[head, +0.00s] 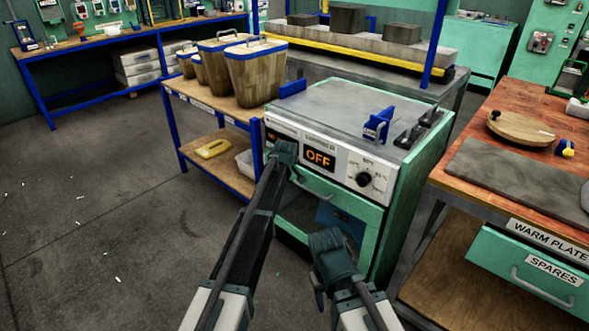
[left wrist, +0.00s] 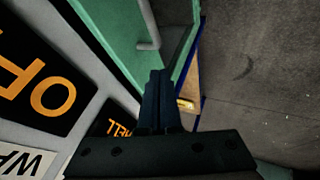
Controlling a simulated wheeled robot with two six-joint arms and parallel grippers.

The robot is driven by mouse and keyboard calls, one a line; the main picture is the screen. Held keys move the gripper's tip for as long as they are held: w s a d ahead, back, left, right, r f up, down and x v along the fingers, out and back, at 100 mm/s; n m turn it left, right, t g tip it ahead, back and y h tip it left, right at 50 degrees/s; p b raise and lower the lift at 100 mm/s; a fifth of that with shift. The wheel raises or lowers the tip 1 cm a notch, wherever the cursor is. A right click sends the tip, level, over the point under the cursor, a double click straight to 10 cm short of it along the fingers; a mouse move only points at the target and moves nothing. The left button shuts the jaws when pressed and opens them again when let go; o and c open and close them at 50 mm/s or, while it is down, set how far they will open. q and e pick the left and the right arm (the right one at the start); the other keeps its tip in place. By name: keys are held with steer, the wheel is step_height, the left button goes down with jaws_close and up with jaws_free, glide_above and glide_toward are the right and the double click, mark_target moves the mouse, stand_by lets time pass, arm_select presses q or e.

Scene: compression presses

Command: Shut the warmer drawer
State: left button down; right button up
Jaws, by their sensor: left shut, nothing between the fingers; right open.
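The warmer (head: 345,103) is a grey-topped, green-sided unit. Its white front panel shows an orange OFF display (head: 320,159) and a black knob (head: 363,180). Below the panel is a green front (head: 350,203) with a bar handle; the handle (left wrist: 149,28) also shows in the left wrist view. My arms cover part of this front, so I cannot tell how far the drawer stands out. My left gripper (head: 285,152) is shut and empty, close before the panel's left part; its fingers show in the left wrist view (left wrist: 157,98). My right gripper (head: 324,241) is open, lower, before the unit's lower front.
A blue-framed shelf (head: 215,112) with wooden bins stands left of the warmer. A wood-topped bench (head: 480,130) with a SPARES drawer (head: 535,270) stands close on the right. A latch (head: 378,125) sits on the warmer's top.

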arm_select(q)
steer(key=p+v, duration=0.6)
steer(key=v, duration=0.3)
steer(key=s+r+m+g+p, duration=0.2)
steer(key=s+r+m+p, duration=0.2)
steer(key=s, duration=1)
steer(key=s+d+r+m+g+p, duration=0.1)
steer(key=s+r+m+g+p, duration=0.2)
steer(key=s+r+p, duration=0.5)
steer(key=s+d+r+m+g+y+p, duration=0.1)
steer(key=s+r+m+p, duration=0.4)
steer(key=s, duration=1.5)
steer(key=m+g+p, duration=0.1)
steer(key=p, duration=0.3)
steer(key=shift+s+r+g+p, duration=0.25)
steer(key=shift+r+g+p, duration=0.15)
